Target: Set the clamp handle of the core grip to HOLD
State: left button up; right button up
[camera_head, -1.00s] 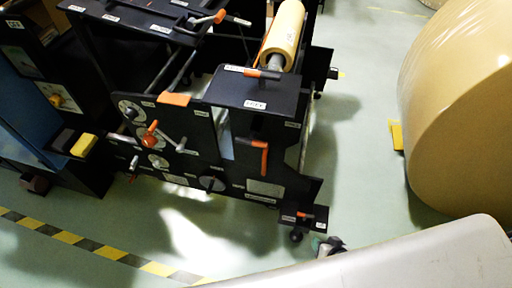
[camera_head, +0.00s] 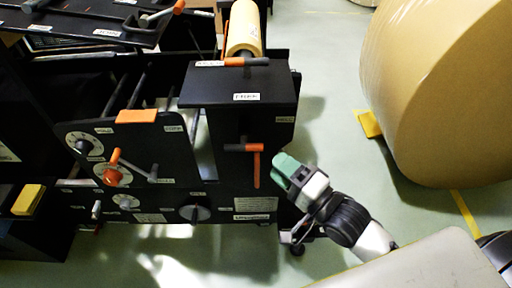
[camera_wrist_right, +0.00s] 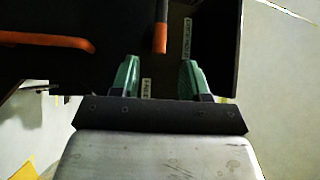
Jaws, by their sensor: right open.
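An orange-and-dark T-shaped handle (camera_head: 257,168) hangs down on the front face of the dark machine (camera_head: 222,172). A second orange-and-dark handle (camera_head: 236,62) lies flat on the box top below the kraft roll, between small white labels. I cannot tell for sure which one is the core grip's clamp. My right gripper (camera_head: 283,170), with green fingers, is beside the hanging handle's right, apart from it. In the right wrist view its fingers (camera_wrist_right: 160,80) are spread and empty, with an orange bar (camera_wrist_right: 160,25) ahead. My left gripper is not in view.
The kraft roll (camera_head: 244,30) sits behind the box. Knobs and an orange lever (camera_head: 116,157) are on the panel's left. A large brown roll (camera_head: 440,90) with a yellow chock (camera_head: 369,124) stands at right. Clear floor lies between it and the machine.

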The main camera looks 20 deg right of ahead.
aim_at(257, 145)
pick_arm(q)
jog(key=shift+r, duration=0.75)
pick_arm(e)
jog(key=x, duration=0.7)
jog(key=shift+w, duration=0.2)
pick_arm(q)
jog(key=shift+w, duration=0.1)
pick_arm(e)
jog(key=shift+c, duration=0.3)
grip_shut()
